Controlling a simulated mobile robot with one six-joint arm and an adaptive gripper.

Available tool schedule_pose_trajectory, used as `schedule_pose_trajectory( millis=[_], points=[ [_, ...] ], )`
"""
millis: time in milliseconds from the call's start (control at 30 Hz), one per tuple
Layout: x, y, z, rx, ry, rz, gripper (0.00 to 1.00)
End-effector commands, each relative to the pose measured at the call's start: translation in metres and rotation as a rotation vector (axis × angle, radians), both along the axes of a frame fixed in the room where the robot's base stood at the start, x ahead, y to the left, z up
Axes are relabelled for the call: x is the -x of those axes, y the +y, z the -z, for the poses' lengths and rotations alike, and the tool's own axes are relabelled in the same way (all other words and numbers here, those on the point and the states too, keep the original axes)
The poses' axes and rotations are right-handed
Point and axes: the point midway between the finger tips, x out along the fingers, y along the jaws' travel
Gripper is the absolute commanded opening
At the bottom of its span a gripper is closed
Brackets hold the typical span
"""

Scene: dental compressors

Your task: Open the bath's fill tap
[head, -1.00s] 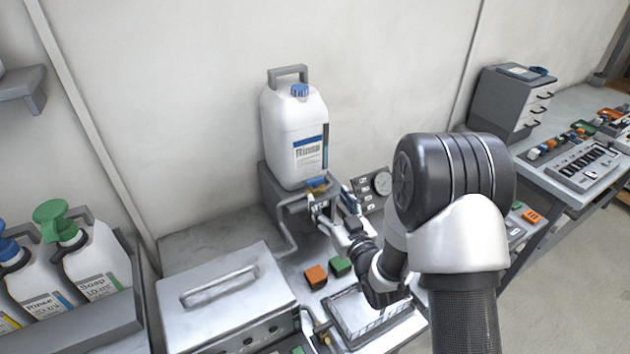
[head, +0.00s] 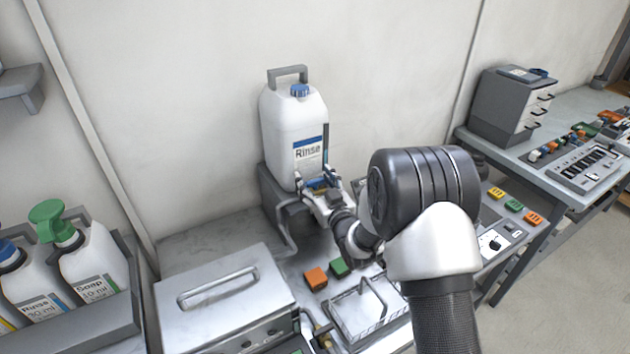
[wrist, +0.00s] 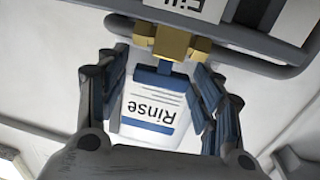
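The fill tap shows in the wrist view as a brass body (wrist: 172,42) with a blue part (wrist: 165,68), below a plate marked "Fill". In the head view its blue part (head: 318,183) sits at the front of the grey stand, under the white Rinse jug (head: 295,120). My gripper (head: 322,180) is at the tap. In the wrist view its fingers (wrist: 162,85) are apart, one on each side of the blue part, with a gap to it visible. Nothing is held. The fingers and wrist partly hide the tap in the head view.
A metal box with a handled lid (head: 222,290) stands at the left. An orange block (head: 315,277), a green block (head: 339,267) and a wire basket (head: 362,312) are below my gripper. Soap and rinse bottles (head: 90,262) stand far left. The wall is close behind the jug.

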Motion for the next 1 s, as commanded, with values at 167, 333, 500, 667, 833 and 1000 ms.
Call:
schedule_pose_trajectory(
  millis=[167, 333, 500, 667, 833, 1000],
  points=[
    [0.0001, -0.0002, 0.0, 0.0, 0.0, 0.0, 0.46],
    [0.0001, -0.0002, 0.0, 0.0, 0.0, 0.0, 0.35],
    [0.0002, -0.0002, 0.0, 0.0, 0.0, 0.0, 0.23],
    [-0.0001, -0.0005, 0.0001, 0.0, -0.001, -0.004, 0.18],
    [-0.0014, -0.0011, 0.0007, -0.002, -0.004, -0.07, 0.19],
    [-0.0004, -0.0005, 0.0003, -0.001, -0.002, -0.121, 0.18]
  ],
)
